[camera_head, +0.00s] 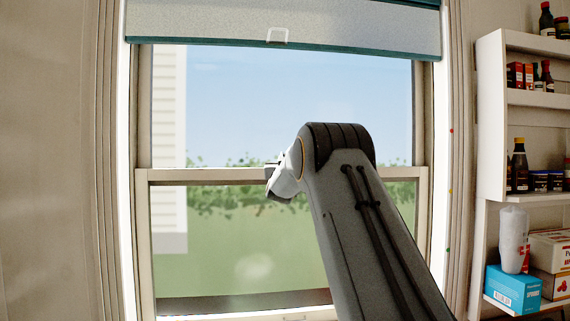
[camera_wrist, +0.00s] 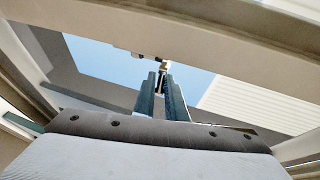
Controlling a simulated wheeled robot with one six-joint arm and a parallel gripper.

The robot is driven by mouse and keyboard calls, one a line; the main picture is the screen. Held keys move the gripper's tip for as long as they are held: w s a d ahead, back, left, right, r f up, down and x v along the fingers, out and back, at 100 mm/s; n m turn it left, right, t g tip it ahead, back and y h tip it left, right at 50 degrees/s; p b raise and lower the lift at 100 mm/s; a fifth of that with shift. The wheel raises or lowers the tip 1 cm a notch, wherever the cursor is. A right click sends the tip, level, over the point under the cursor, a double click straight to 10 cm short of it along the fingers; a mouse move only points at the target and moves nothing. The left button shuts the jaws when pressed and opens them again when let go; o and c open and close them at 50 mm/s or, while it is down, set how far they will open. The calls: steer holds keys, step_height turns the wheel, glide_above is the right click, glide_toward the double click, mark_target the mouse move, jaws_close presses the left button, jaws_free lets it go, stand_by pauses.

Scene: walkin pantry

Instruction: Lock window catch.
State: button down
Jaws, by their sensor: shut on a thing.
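The window's lower sash top rail (camera_head: 205,175) runs across the middle of the head view. My gripper (camera_head: 272,170) is at this rail, near its middle, partly hidden by my own wrist and arm. In the wrist view, my gripper (camera_wrist: 160,82) has its two dark fingers close together, shut on the small window catch (camera_wrist: 161,64). A pale and dark metal end of the catch shows just beyond the fingertips. The part between the fingers is mostly hidden. I cannot tell from these views whether the catch is turned to locked or unlocked.
A roller blind (camera_head: 200,22) with a pale pull hangs above the window. Wall shelves (camera_head: 530,98) with bottles, jars and boxes stand at the right. The window's side frame (camera_head: 117,150) bounds the left. The space left of my arm is clear.

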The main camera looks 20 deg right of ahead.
steer(key=shift+r, duration=0.1)
steer(key=c, duration=1.9)
jaws_free()
steer(key=shift+s+a, duration=0.1)
steer(key=b+v, duration=0.1)
steer(key=v, duration=0.6)
steer(key=shift+s+b, duration=0.25)
steer(key=shift+b, duration=0.1)
steer(key=shift+a, duration=0.1)
